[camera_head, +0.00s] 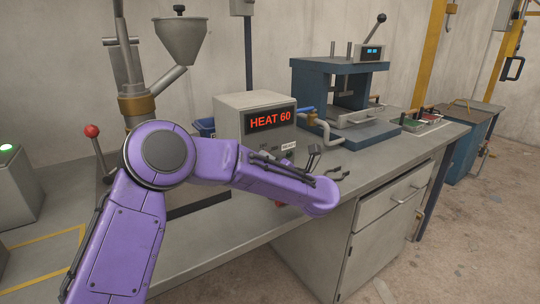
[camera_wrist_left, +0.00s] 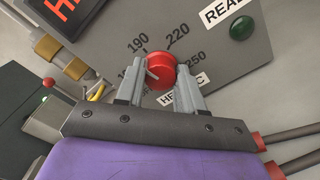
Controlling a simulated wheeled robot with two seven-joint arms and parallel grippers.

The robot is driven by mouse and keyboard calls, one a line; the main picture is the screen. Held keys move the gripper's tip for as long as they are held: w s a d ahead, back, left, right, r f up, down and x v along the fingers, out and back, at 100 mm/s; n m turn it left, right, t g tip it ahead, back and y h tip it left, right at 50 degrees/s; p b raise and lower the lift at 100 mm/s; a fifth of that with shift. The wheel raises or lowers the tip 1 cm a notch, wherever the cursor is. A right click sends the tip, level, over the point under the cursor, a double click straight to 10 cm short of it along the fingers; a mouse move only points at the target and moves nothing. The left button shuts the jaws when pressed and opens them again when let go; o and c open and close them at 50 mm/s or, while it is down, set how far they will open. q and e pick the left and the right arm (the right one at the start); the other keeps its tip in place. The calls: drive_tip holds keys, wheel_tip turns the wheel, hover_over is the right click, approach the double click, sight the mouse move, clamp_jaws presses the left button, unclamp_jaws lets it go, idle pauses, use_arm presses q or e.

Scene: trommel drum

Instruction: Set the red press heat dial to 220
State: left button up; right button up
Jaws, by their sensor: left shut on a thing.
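The red dial (camera_wrist_left: 162,70) sits on the grey panel of the press controller in the left wrist view. My left gripper (camera_wrist_left: 160,76) is shut on it, one finger on each side. The dial's pale pointer line points to the lower left, away from the printed 220 (camera_wrist_left: 177,36). The 190 and 250 marks also show; the mark at the left is partly covered by a finger. My purple left arm hides the dial there. My right gripper is not in view.
A green lamp (camera_wrist_left: 242,27) sits beside a READY label. The blue press (camera_head: 325,80) stands right of the box on the bench. A metal hopper (camera_head: 182,42) and a red-knobbed lever (camera_head: 92,131) stand at the left.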

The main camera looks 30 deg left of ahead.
use_arm(q)
drive_tip(key=m+p, duration=0.1)
drive_tip(key=m, duration=0.1)
drive_tip(key=m+p, duration=0.1)
drive_tip(key=p, duration=0.1)
drive_tip(key=shift+r+m, duration=0.2)
drive_tip(key=shift+m, duration=0.2)
drive_tip(key=m+p, duration=0.4)
drive_tip(key=shift+m, duration=0.3)
drive_tip(key=m+p, duration=0.3)
drive_tip(key=shift+f, duration=0.1)
drive_tip(key=shift+f+m+p, duration=0.2)
drive_tip(key=shift+m+p, duration=0.9)
drive_tip(key=shift+m, duration=0.5)
drive_tip(key=o, duration=1)
drive_tip(key=shift+d, duration=0.1)
drive_tip(key=shift+o, duration=0.2)
drive_tip(key=b+v, duration=0.1)
drive_tip(key=v, duration=0.9)
drive_tip(key=shift+s+d, duration=0.1)
drive_tip(key=shift+d, duration=0.2)
